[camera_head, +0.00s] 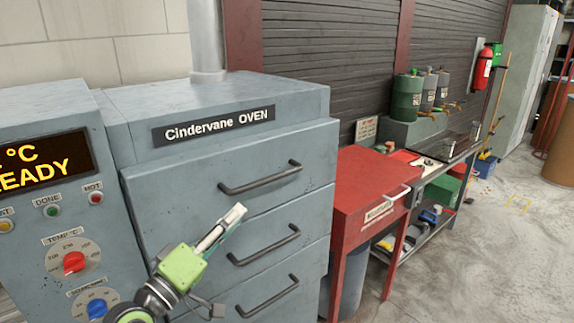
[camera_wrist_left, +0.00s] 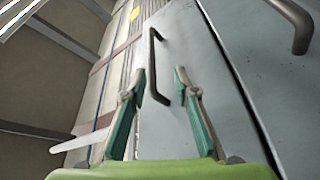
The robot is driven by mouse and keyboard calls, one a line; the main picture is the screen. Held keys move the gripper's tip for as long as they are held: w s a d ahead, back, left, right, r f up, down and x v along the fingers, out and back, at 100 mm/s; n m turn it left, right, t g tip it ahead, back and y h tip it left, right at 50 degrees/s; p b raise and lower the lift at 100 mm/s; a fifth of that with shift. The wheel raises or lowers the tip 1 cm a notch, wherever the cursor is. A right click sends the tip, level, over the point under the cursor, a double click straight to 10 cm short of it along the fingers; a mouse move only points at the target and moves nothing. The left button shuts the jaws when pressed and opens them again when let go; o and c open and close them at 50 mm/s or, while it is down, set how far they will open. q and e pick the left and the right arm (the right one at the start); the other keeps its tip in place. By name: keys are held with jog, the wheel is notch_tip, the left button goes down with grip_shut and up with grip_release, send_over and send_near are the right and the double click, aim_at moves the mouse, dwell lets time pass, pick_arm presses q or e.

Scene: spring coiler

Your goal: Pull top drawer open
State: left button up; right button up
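The grey Cindervane oven (camera_head: 225,115) has stacked drawers with dark bar handles. The top drawer (camera_head: 215,198) looks shut, and its handle (camera_head: 260,178) is in plain view. My left gripper (camera_head: 236,213) is in front of the oven; in the head view its fingertips appear just below the top handle. In the left wrist view the left gripper (camera_wrist_left: 156,85) has its two fingers apart, with the top drawer's handle (camera_wrist_left: 153,65) showing between and beyond them. No contact with the handle is visible. My right gripper is in neither view.
The middle handle (camera_head: 263,247) and bottom handle (camera_head: 268,298) are below. A control panel (camera_head: 60,215) with knobs stands left of the drawers. A red cabinet (camera_head: 365,195) stands close on the right. Open floor (camera_head: 490,260) lies farther right.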

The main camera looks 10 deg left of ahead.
aim_at(268, 180)
pick_arm(q)
jog(key=p+x, duration=0.1)
jog(key=x, duration=0.3)
jog(key=r+p+x, duration=0.1)
jog(key=x, duration=0.3)
jog(key=p+x, duration=0.2)
jog(key=x, duration=0.2)
jog(key=shift+s+d+r, duration=0.25)
jog(key=shift+r, duration=0.15)
jog(key=shift+w+d, duration=0.1)
jog(key=shift+w, duration=0.15)
jog(key=shift+w+d, duration=0.1)
jog(key=shift+w, duration=0.15)
grip_shut()
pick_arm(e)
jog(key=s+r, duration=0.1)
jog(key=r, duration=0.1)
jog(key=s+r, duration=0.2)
